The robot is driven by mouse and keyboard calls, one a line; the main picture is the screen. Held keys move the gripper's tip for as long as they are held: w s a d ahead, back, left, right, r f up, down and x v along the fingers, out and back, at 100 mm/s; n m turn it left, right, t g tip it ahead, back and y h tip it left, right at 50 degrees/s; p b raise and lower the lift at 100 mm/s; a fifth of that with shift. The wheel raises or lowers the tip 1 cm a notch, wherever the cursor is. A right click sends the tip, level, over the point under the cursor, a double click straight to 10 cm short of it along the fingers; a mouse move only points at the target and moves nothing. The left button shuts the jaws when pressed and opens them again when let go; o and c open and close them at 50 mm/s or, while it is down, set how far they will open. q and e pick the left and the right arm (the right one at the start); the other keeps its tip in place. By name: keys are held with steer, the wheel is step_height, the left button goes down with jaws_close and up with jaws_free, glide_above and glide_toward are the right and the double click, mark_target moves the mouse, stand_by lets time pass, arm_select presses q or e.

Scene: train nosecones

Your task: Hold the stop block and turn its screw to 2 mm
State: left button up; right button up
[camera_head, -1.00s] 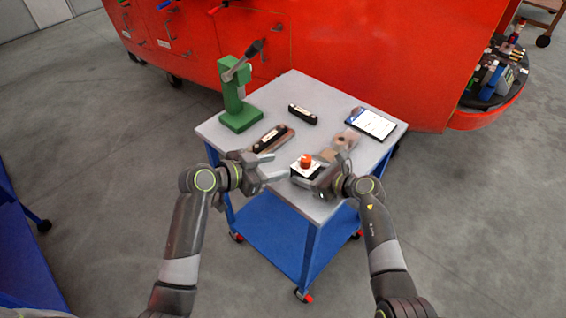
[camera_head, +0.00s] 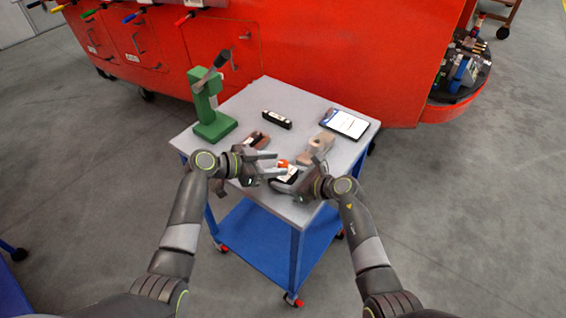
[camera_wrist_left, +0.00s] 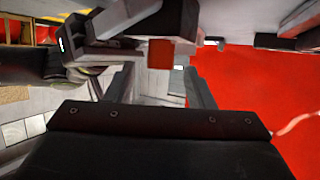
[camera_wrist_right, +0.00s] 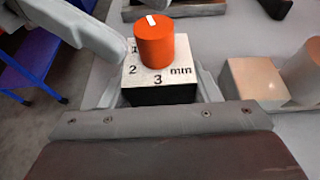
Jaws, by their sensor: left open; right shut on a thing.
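The stop block, with a white top marked 1, 2, 3 and mm and a dark body, sits between the fingers of my right gripper (camera_wrist_right: 155,105) in the right wrist view (camera_wrist_right: 178,86). Its orange screw (camera_wrist_right: 154,46) stands upright on top; the white mark on the screw points to the far side, away from the 2. In the head view my right gripper (camera_head: 297,184) is shut on the block, which is partly hidden. My left gripper (camera_head: 281,165) is open, its fingertips close by the screw. The screw also shows between the fingers in the left wrist view (camera_wrist_left: 160,54); contact cannot be told.
On the trolley top (camera_head: 240,110) are a green press (camera_head: 211,115), a black bar (camera_head: 276,119), a brown holder (camera_head: 257,140), a beige part (camera_head: 320,146) and a tablet (camera_head: 345,123). A red train nose (camera_head: 330,60) stands behind the trolley.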

mark_target(282, 164)
arm_select(q)
steer(key=shift+x, duration=1.65)
steer(key=shift+c, duration=0.2)
steer(key=c, duration=0.9)
steer(key=shift+s+n+t+y, duration=0.1)
steer(key=shift+n+t+y, duration=0.3)
steer(key=shift+n+t, duration=0.25)
steer(key=shift+c, duration=0.2)
steer(key=shift+n+t+y, duration=0.6)
steer(key=shift+n+t, duration=0.35)
steer(key=o, duration=1)
steer(key=shift+a, duration=0.15)
